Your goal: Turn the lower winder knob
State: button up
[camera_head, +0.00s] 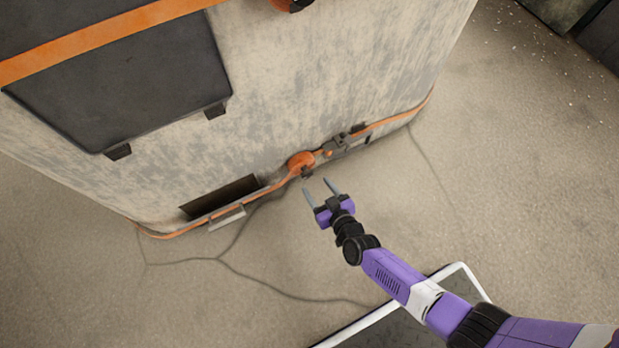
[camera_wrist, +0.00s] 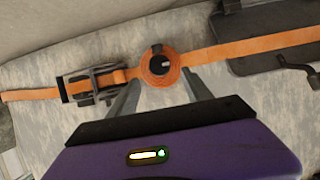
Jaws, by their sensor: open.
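The lower winder is a round orange strap roll with a small dark knob at its centre. In the head view the winder (camera_head: 301,160) sits low on the side of the large grey block, and its dark knob (camera_head: 307,173) faces my gripper. In the wrist view the winder (camera_wrist: 160,82) and knob (camera_wrist: 158,65) show just beyond my fingertips. My gripper (camera_head: 319,185) is open and empty, its two fingers pointing at the winder. In the wrist view the fingers (camera_wrist: 160,85) stand left and right of the roll, apart from the knob; whether they touch the roll I cannot tell.
An orange strap (camera_head: 385,122) runs along the block's lower edge through a dark ratchet buckle (camera_wrist: 92,86). A dark plate (camera_head: 218,195) is beside the winder. Cables (camera_head: 245,275) lie on the floor. Another orange winder (camera_head: 291,3) shows at the top edge.

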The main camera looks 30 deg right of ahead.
aim_at(308, 175)
jog(key=b+x, duration=0.3)
jog(key=x, duration=0.1)
jog(key=shift+w+a+f+b, duration=0.1)
jog(key=shift+w+f+b, duration=0.2)
jog(key=shift+b+x, duration=0.55)
jog(key=shift+x, duration=0.3)
jog(key=shift+w+r, duration=0.1)
jog(key=shift+r, duration=0.05)
grip_shut()
